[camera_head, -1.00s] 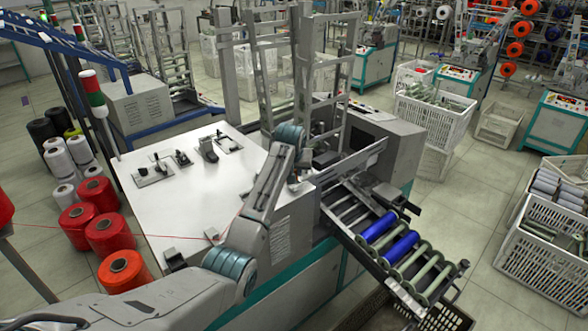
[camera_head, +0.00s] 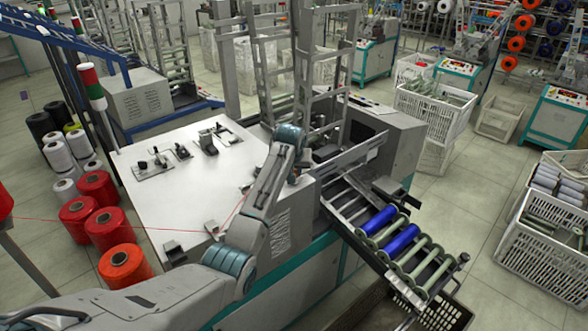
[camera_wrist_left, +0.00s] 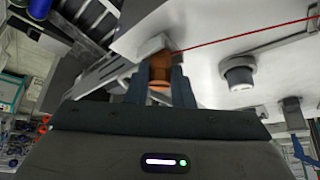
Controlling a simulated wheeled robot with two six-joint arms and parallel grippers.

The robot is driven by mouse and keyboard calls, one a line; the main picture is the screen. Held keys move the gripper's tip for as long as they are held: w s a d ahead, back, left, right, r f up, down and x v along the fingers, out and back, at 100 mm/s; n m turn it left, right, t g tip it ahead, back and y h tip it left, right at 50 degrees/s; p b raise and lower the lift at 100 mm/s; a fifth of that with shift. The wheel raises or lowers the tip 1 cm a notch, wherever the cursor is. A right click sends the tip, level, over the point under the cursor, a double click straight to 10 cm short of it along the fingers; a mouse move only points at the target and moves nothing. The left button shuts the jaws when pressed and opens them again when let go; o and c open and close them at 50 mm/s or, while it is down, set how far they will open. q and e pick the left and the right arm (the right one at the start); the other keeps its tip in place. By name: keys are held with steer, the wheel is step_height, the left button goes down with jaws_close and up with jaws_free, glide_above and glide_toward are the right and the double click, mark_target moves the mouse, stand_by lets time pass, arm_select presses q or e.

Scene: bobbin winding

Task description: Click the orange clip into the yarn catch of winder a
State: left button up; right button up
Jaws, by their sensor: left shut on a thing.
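In the left wrist view my left gripper (camera_wrist_left: 160,90) is shut on the orange clip (camera_wrist_left: 160,70), which sits between its two dark fingers. A red yarn (camera_wrist_left: 240,38) runs from the clip off to the right. A small grey block (camera_wrist_left: 152,44) on the machine lies right behind the clip; I cannot tell whether they touch or whether it is the yarn catch. In the head view my left arm reaches over winder a's white top (camera_head: 200,185), and the gripper and clip are mostly hidden near the grey housing. My right gripper is not in view.
A sloping rack (camera_head: 405,245) with blue and green bobbins stands on the winder's right. Small black fittings (camera_head: 208,142) stand on the white top. Red yarn cones (camera_head: 108,225) stand at the left. White crates (camera_head: 545,250) stand on the floor at the right.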

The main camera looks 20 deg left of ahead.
arm_select(q)
steer(key=o, duration=1)
steer(key=shift+s+d+r+b, duration=0.1)
steer(key=shift+s+r+b, duration=0.15)
steer(key=shift+r+b, duration=0.15)
steer(key=shift+b+v, duration=1.8)
steer(key=shift+v, duration=3.15)
